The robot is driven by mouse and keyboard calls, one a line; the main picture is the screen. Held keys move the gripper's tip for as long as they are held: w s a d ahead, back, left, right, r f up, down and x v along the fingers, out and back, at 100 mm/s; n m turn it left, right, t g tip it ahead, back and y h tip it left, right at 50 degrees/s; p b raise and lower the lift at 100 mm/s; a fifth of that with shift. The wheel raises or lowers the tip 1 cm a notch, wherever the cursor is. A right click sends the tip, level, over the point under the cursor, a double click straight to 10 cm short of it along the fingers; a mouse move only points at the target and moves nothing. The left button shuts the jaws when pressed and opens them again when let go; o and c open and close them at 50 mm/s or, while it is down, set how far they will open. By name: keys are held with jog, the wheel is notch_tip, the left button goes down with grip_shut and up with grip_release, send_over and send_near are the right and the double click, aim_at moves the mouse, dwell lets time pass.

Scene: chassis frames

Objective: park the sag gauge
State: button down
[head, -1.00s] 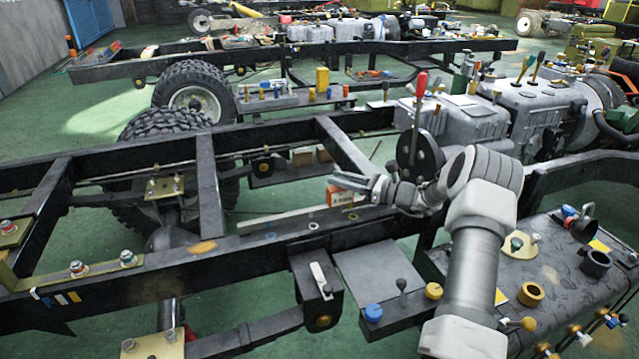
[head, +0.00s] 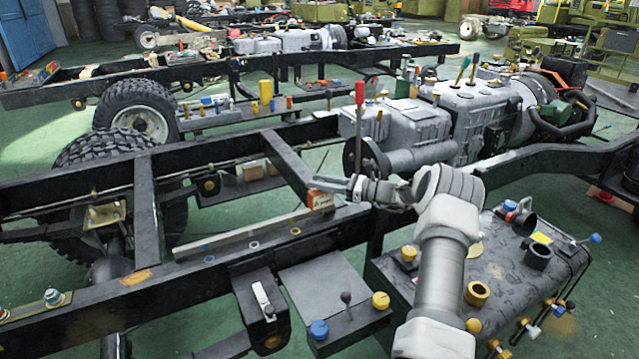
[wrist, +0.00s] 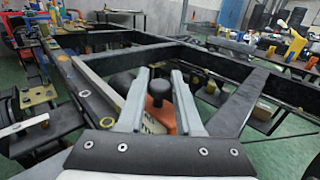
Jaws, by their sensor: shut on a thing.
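I take the sag gauge (head: 320,200) to be the orange block with a pale, lettered face and a black knob (wrist: 160,88) on top. My gripper (head: 314,181) is closed around it. In the wrist view the fingers (wrist: 160,78) stand on either side of the knob, and the orange body shows below between them. In the head view the gauge is over the near chassis rail, close to the cross member. I cannot tell whether its underside touches anything. Blue (head: 208,258), white (head: 253,245) and orange (head: 295,231) rings lie along the rail's top.
A long pale bar (head: 215,238) lies along the rail behind the rings. A diagonal cross member (head: 285,165) is just beyond the gauge. A red-handled lever (head: 359,100) stands behind my gripper. A grey plate (head: 325,283) and a dark tank (head: 510,275) are nearer.

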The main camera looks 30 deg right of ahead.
jog(key=c, duration=0.6)
grip_release()
jog(key=shift+s, duration=0.1)
jog(key=p+v, duration=0.2)
jog(key=v, duration=1.5)
jog(key=shift+s+d, duration=0.1)
jog(key=shift+r, duration=0.15)
